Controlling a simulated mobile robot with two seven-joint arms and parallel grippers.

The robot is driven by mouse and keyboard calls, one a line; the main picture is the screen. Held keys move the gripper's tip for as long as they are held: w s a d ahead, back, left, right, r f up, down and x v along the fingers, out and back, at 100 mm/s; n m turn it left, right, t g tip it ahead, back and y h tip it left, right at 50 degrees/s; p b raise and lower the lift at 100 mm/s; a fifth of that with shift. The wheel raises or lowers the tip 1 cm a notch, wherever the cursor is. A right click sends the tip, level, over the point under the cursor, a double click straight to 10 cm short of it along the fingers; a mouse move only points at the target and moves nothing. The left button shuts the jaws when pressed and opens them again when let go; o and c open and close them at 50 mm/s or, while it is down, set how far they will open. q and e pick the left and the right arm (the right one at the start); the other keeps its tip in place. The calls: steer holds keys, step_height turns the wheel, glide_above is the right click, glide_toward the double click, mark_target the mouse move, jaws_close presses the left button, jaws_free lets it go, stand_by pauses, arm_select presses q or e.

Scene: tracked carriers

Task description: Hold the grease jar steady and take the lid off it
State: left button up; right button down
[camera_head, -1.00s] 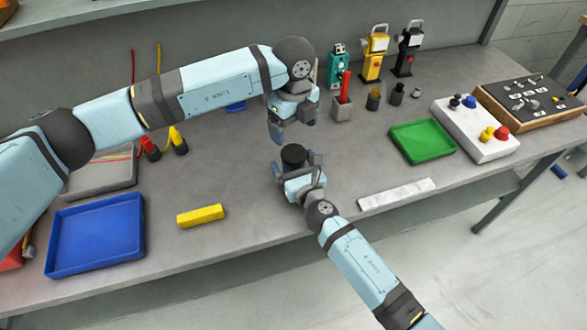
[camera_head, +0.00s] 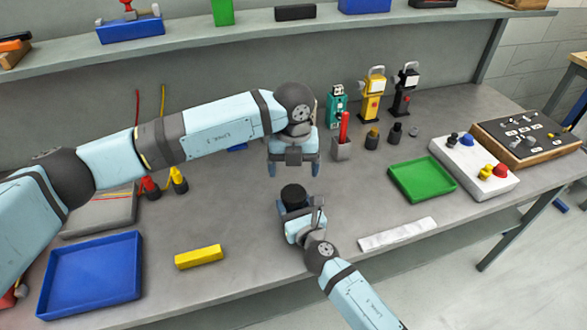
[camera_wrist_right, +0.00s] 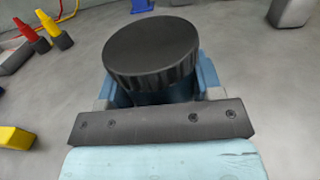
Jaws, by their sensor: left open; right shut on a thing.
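The grease jar (camera_head: 292,204) stands upright near the middle of the bench, its black lid (camera_head: 293,192) on top. In the right wrist view the ribbed round lid (camera_wrist_right: 151,48) fills the upper middle and hides most of the dark jar body (camera_wrist_right: 165,95). My right gripper (camera_head: 297,210) is shut on the jar below the lid, one blue finger on each side. My left gripper (camera_head: 293,170) is open and empty, its fingers pointing down. It appears just above the lid in the head view, apart from it; I cannot tell its exact height.
A blue tray (camera_head: 91,275) and a yellow block (camera_head: 198,256) lie to the left. A green tray (camera_head: 422,179), a white strip (camera_head: 398,233) and a button box (camera_head: 472,165) lie to the right. A red-handled tool stands in a grey holder (camera_head: 341,148) behind. A loaded shelf (camera_head: 270,38) runs above.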

mark_target(294, 193)
arm_select(q)
steer(key=m, duration=1)
steer(key=shift+m, duration=0.3)
steer(key=m, duration=1)
steer(key=shift+m, duration=0.4)
steer(key=m, duration=1)
steer(key=shift+m, duration=0.3)
steer(key=m, duration=0.3)
steer(key=shift+m, duration=0.4)
steer(key=m, duration=0.5)
steer(key=shift+f+m, duration=0.3)
steer(key=shift+f, duration=3.7)
